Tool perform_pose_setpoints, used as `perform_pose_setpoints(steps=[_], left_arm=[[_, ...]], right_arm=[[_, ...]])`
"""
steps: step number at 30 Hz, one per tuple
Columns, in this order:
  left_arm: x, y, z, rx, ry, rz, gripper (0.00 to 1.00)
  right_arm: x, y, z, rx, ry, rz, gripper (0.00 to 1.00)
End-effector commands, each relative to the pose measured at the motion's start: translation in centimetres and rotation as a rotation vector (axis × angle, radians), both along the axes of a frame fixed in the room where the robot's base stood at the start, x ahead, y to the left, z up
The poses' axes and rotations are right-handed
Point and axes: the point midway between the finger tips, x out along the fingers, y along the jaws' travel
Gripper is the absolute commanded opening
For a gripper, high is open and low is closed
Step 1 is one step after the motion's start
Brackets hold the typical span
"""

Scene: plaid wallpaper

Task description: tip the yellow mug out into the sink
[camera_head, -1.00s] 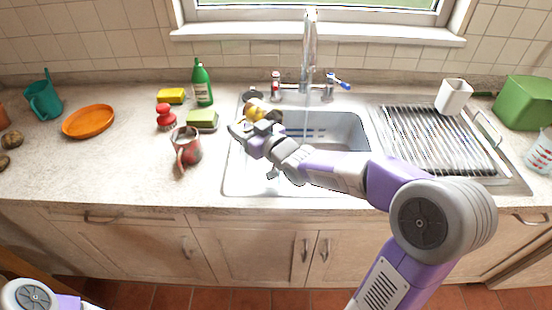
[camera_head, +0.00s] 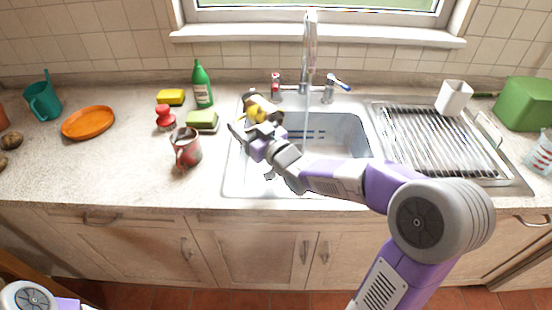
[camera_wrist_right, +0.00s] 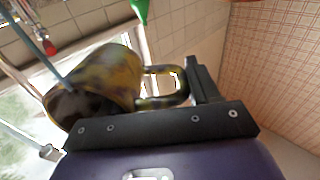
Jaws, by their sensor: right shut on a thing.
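The yellow mug (camera_head: 262,107), mottled with dark patches, is held over the back left part of the sink (camera_head: 345,130). My right gripper (camera_head: 246,133) is shut on its handle, which shows between the fingers in the right wrist view (camera_wrist_right: 180,88). There the mug (camera_wrist_right: 115,72) lies tipped well over, its dark mouth towards the lower left of the picture. Whether anything is in it or runs out cannot be told. Only a bit of my left arm shows at the lower left; its gripper is out of view.
The tap (camera_head: 309,50) stands behind the sink, with a thin stream below it, close right of the mug. A red-brown mug (camera_head: 186,148), sponges and a green bottle (camera_head: 202,84) stand left of the sink. A drainboard (camera_head: 440,140) with a white cup (camera_head: 454,97) is on the right.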

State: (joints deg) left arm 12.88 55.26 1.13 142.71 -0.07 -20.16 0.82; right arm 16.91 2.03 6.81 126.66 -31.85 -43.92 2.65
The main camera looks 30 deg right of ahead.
Motion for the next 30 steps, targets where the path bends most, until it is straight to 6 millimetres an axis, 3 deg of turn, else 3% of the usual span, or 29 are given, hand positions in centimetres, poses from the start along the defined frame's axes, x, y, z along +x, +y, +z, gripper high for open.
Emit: perform_pose_setpoints(steps=[5, 10, 13, 19, 30], left_arm=[[0.0, 0.0, 0.0, 0.0, 0.0, 0.0, 0.43], [0.0, 0.0, 3.6, 0.0, -0.001, 0.0, 0.43], [0.0, 0.0, 3.5, 0.0, -0.001, -0.001, 0.43], [0.0, 0.0, 3.5, 0.0, 0.0, 0.0, 0.43], [0.0, 0.0, 5.6, 0.0, 0.0, 0.0, 0.43]], right_arm=[[0.4, 0.0, 0.0, -0.02, 0.096, 0.0, 0.04], [1.7, 0.7, -3.0, -0.068, 0.324, 0.009, 0.04], [2.4, 0.9, -4.5, -0.088, 0.394, 0.009, 0.04], [2.4, 0.9, -5.1, -0.095, 0.421, 0.008, 0.04], [2.8, 1.2, -7.1, -0.142, 0.641, 0.011, 0.04]])
